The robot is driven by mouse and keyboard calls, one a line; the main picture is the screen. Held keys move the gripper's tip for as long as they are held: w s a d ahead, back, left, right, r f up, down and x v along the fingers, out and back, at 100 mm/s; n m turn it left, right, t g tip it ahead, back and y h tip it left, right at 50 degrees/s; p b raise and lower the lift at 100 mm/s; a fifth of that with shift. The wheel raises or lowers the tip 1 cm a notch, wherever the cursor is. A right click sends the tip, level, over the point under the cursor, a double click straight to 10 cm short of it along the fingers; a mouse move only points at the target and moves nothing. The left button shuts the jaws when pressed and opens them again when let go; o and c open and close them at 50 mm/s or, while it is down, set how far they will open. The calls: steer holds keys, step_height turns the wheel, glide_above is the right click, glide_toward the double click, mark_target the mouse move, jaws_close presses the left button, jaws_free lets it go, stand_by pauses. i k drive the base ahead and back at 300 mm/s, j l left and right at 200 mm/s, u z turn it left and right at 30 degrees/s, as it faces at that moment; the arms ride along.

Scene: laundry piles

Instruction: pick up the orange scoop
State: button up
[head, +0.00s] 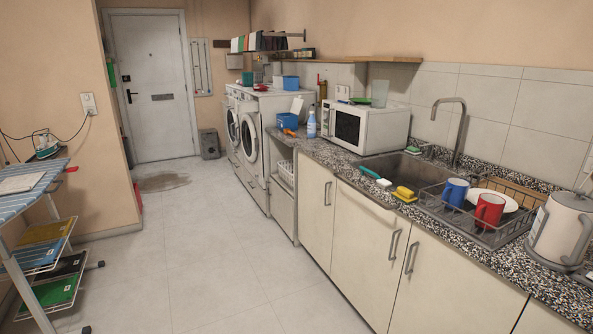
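A small orange thing, which looks like the orange scoop (291,133), lies on the counter at the far end. It is just in front of a blue tub (287,121) and left of a blue and white bottle (311,123). It is small in the head view, so its exact shape and which way its handle points are hard to tell. My gripper and arm are not in view.
The counter (480,250) runs along the right with a microwave (370,127), sink, dish rack (470,213) and kettle (563,228). Washing machines (265,150) stand beyond. An ironing board (30,178) stands at left. The middle floor (190,260) is clear; a wet-looking patch (164,182) lies near the door.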

mark_target(287, 131)
steer(key=i+j+u, duration=0.3)
steer(key=i, duration=0.2)
steer(key=i+j+u, duration=0.2)
steer(key=i+u, duration=0.15)
steer(key=i, duration=0.2)
steer(key=i+u, duration=0.3)
steer(key=i, duration=0.3)
steer(key=i+z, duration=0.2)
steer(key=i, duration=0.25)
steer(key=i+j+z, duration=0.2)
steer(key=i, duration=0.2)
steer(key=i+j+z, duration=0.25)
steer(key=i, duration=0.15)
steer(key=i+j+z, duration=0.2)
steer(key=i, duration=0.2)
